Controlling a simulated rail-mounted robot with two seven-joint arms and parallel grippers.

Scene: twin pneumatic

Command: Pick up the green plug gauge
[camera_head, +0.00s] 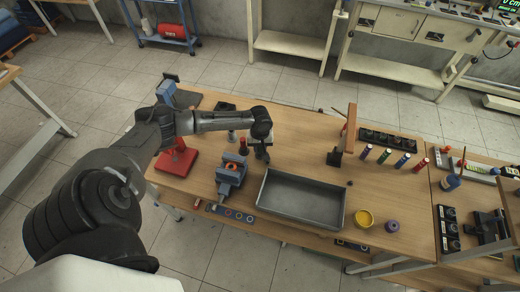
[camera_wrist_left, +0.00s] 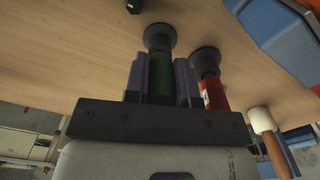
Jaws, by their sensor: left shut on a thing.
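My left gripper (camera_head: 262,152) is over the wooden bench, beside the blue vise. In the left wrist view its two fingers (camera_wrist_left: 160,80) are closed on either side of the green plug gauge (camera_wrist_left: 159,86). The gauge has a green handle and a dark round end (camera_wrist_left: 160,38) pointing away from the gripper. I cannot tell whether that end touches the bench. In the head view the gauge is mostly hidden by the gripper. A red gauge of like shape (camera_wrist_left: 214,94) stands just beside the right finger; it also shows in the head view (camera_head: 243,147). My right gripper is not in view.
The blue vise (camera_head: 231,172) and an open grey tray (camera_head: 298,222) are close by. Several coloured cylinders, one green (camera_head: 384,156), stand before a black rack at right. Bench between tray and far edge is mostly clear.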

